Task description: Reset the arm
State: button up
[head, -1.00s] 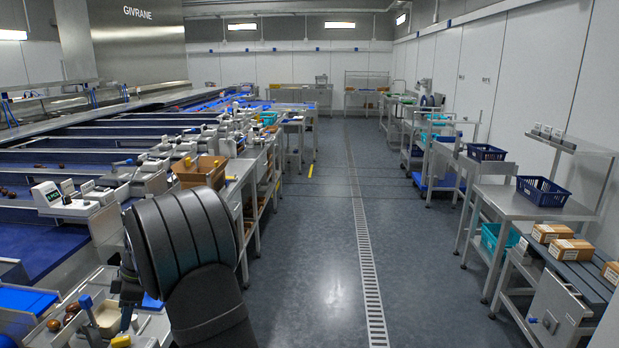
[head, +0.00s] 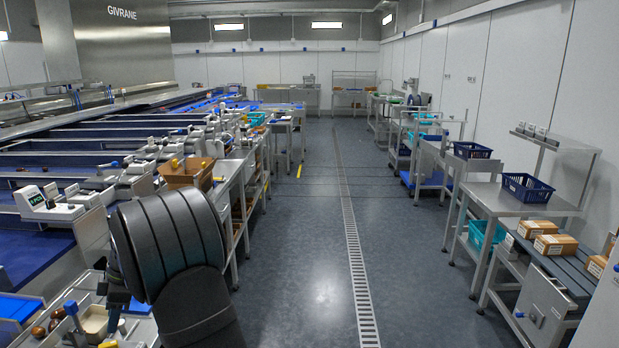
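My arm rises from the bottom of the head view, left of the middle, as a thick dark ribbed link that bends over toward the left. At the lower left, beside the arm, a sorting station holds dark brown dates (head: 38,331), a cream-coloured small tray (head: 95,319) and a blue-topped fitting (head: 72,309). Part of this station is hidden behind my arm.
Blue-floored grading lanes (head: 38,258) fill the left, with a small display unit (head: 36,201) and a cardboard box (head: 187,173) along their edge. The aisle (head: 310,240) is clear. On the right stand steel tables, a navy crate (head: 526,188) and cartons (head: 555,245).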

aim_at(108, 344)
jog(key=x, duration=0.8)
jog(key=shift+d+r+m+t, duration=0.1)
jog(key=shift+m+t, duration=0.2)
jog(key=shift+m, duration=0.3)
jog(key=m+t, duration=0.1)
jog(key=m, duration=0.4)
jog(key=shift+s+t, duration=0.2)
jog(key=shift+t, duration=0.2)
jog(key=shift+s+m+t, duration=0.1)
jog(key=shift+m+t, duration=0.45)
jog(key=shift+m, duration=0.85)
jog(key=shift+s+m+t, duration=0.1)
jog(key=shift+m+t, duration=0.45)
jog(key=shift+m, duration=0.85)
jog(key=shift+d+r, duration=0.15)
jog(key=shift+r, duration=0.25)
jog(key=o, duration=0.5)
